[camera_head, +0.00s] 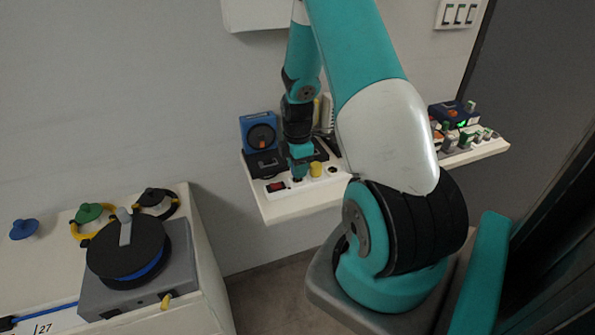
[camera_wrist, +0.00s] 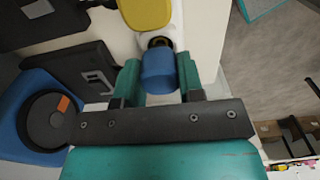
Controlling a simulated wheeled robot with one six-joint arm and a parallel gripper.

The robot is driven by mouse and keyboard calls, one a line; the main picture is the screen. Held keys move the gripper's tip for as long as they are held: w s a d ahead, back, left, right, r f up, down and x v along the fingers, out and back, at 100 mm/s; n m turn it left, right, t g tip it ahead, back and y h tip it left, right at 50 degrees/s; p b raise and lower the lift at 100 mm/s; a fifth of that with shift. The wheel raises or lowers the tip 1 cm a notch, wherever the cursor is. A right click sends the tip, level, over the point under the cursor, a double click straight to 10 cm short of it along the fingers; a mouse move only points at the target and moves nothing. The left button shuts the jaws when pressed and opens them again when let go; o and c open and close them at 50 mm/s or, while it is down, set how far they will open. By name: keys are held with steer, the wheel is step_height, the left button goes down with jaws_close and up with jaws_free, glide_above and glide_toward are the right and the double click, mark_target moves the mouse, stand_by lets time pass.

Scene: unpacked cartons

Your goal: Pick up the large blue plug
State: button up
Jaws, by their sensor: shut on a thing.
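The large blue plug (camera_wrist: 158,72) sits between the two teal fingers of my gripper (camera_wrist: 160,85) in the wrist view, and the fingers are closed on its sides. A round socket or metal end shows just beyond the plug, and I cannot tell whether the plug is still seated. In the head view my gripper (camera_head: 299,165) points down at the white power strip (camera_head: 331,172) on the shelf and mostly hides the plug. A yellow plug (camera_head: 316,170) stands right beside it; it also shows at the top of the wrist view (camera_wrist: 146,12).
A blue device with a round black dial (camera_head: 260,134) and dark boxes stand behind the strip. Several small devices crowd the shelf's right end. A lower left cabinet holds a black reel (camera_head: 128,252) and coloured round pieces. The wall is close behind.

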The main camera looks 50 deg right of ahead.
step_height(320, 180, up, 18)
steer(key=shift+r+b, duration=0.15)
steer(key=shift+b, duration=0.3)
